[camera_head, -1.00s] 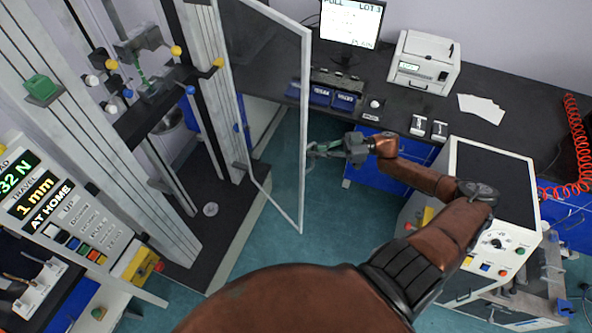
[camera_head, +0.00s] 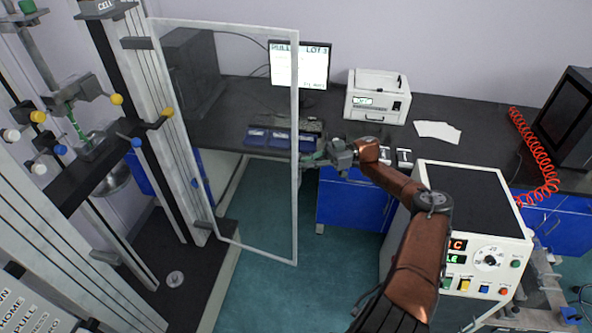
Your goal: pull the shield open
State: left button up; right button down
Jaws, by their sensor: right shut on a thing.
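The shield is a clear panel in a pale metal frame (camera_head: 296,110), hinged to the upright of the tall testing machine on the left. In the head view it stands swung out from the machine, its free edge towards the right. My right gripper (camera_head: 308,161) is at that free edge, about mid-height, and is shut on the shield's edge or handle; the small grip itself is hard to make out. My right arm reaches to it from the lower right. My left gripper is not in view.
The testing machine (camera_head: 168,130) fills the left. A dark bench (camera_head: 460,135) at the back carries a monitor (camera_head: 300,66), a white printer (camera_head: 377,96) and papers (camera_head: 437,131). A white control cabinet (camera_head: 490,225) stands at the right. Open floor (camera_head: 285,290) lies below the shield.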

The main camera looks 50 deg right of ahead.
jog(key=shift+d+f, duration=0.1)
jog(key=shift+f, duration=0.1)
jog(key=c, duration=2.3)
grip_release()
jog(key=shift+s+d, duration=0.15)
jog(key=shift+s, duration=0.1)
jog(key=shift+o, duration=1.1)
jog(key=shift+w+a+r, duration=0.15)
jog(key=shift+w+a, duration=0.05)
jog(key=v, duration=0.7)
jog(key=shift+d, duration=0.25)
jog(key=shift+s, duration=0.1)
